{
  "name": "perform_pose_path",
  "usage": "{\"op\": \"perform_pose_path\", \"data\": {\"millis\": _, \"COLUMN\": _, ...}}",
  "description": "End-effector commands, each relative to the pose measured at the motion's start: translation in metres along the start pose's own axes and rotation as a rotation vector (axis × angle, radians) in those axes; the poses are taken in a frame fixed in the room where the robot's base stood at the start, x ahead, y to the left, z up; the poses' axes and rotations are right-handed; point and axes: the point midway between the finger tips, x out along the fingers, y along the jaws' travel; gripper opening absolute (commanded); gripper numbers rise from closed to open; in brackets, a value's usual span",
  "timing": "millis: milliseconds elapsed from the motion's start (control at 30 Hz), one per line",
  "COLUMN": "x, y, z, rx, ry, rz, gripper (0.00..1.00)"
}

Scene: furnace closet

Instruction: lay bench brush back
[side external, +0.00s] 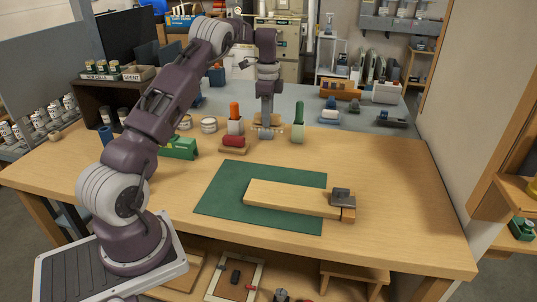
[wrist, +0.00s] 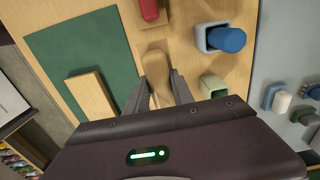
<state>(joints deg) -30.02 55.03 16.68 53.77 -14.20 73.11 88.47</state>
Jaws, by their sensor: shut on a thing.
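My gripper (side external: 267,118) is above the back part of the wooden bench, pointing down. In the wrist view its fingers (wrist: 161,92) are shut on a tan wooden piece, which looks like the bench brush (wrist: 157,66). The brush extends forward from between the fingers; its bristles are not clear. In the side view the brush (side external: 266,131) is small and partly hidden by the fingers, and I cannot tell whether it touches the bench.
A red object (side external: 234,141) lies on a wooden block nearby. A green mat (side external: 222,195) bearing a board (side external: 290,197) lies in front. The bench's right front is clear.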

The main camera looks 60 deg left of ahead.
Motion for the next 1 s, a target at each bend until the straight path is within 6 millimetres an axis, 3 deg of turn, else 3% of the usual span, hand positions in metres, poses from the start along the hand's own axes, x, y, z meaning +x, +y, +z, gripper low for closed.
{"op": "perform_pose_path", "data": {"millis": 500, "x": 0.093, "y": -0.003, "z": -0.003, "rx": 0.012, "ry": 0.0, "rz": 0.0, "gripper": 0.0}}
{"op": "perform_pose_path", "data": {"millis": 900, "x": 0.102, "y": -0.003, "z": -0.003, "rx": 0.011, "ry": 0.001, "rz": -0.003, "gripper": 0.0}}
{"op": "perform_pose_path", "data": {"millis": 933, "x": 0.102, "y": -0.003, "z": -0.003, "rx": 0.011, "ry": 0.001, "rz": -0.003, "gripper": 0.33}}
{"op": "perform_pose_path", "data": {"millis": 1000, "x": 0.102, "y": -0.003, "z": -0.003, "rx": 0.011, "ry": 0.0, "rz": -0.003, "gripper": 0.46}}
